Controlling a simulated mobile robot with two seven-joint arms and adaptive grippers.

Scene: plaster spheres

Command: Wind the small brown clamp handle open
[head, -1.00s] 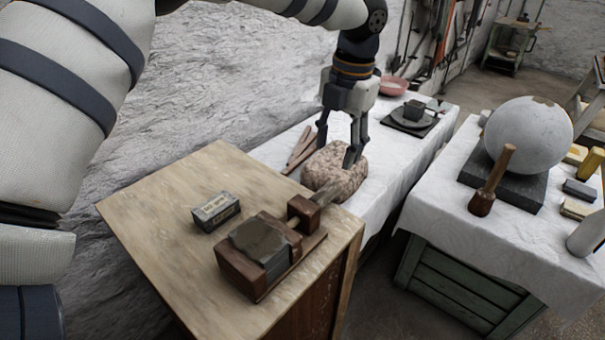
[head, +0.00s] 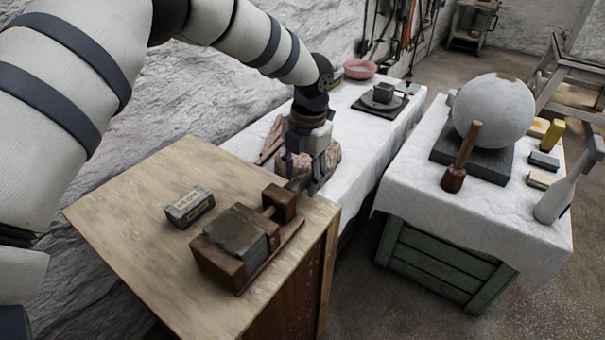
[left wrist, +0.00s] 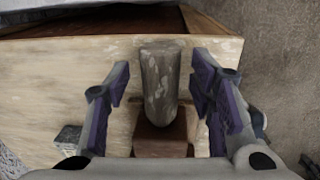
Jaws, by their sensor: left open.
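The clamp (head: 225,265) is dark reddish-brown wood on the wooden bench top and holds a grey stone block (head: 234,234). Its end block (head: 281,203) faces my left gripper (head: 308,184). The clamp handle (left wrist: 160,78), a worn grey-brown rounded bar, sticks out from the end block, which also shows in the left wrist view (left wrist: 162,138). My left gripper is open, with one finger on each side of the handle and a visible gap on both sides. In the head view the gripper hides much of the handle. My right gripper is out of view.
A pinkish rock (head: 332,158) lies behind my left gripper on the white-covered table (head: 350,190). A plaster sphere (head: 493,110) and a wooden mallet (head: 460,160) stand on the right table.

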